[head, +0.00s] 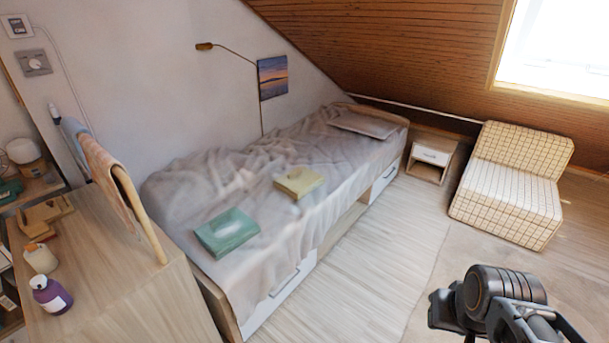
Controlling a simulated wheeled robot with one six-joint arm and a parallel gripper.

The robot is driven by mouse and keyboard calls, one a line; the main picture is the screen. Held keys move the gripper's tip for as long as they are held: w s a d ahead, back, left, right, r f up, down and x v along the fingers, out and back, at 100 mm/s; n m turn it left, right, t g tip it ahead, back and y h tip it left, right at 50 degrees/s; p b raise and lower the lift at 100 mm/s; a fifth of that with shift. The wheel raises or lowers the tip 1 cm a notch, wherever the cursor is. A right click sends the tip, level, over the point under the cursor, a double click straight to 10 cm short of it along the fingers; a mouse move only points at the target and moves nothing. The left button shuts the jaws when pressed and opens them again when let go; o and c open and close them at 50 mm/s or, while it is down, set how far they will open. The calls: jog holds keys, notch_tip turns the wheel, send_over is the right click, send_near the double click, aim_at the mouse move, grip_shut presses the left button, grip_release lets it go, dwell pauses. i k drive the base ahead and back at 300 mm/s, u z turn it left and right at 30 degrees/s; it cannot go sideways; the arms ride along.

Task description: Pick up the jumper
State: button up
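No thing in view is clearly a jumper. Two flat, folded-looking things lie on the bed (285,165): a green one (227,232) near its front end and a yellow-beige one (299,182) further along. Each has a paler patch on top; I cannot tell whether either is the jumper. A tan cloth (108,178) hangs over a curved wooden rail at the left. Dark parts of my arm show at the lower right, well apart from the bed. I cannot make out the gripper's fingers or whether they hold anything.
A wooden cabinet (120,290) with bottles on top stands at the left, close to the bed's near end. A bedside table (430,155) and a checked chair (510,185) stand at the back right. The wooden floor (385,255) beside the bed is clear.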

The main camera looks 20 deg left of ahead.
aim_at(297, 183)
jog(key=i, duration=3.45)
jog(key=u, duration=2.5)
jog(key=i, duration=0.3)
jog(key=u, duration=0.15)
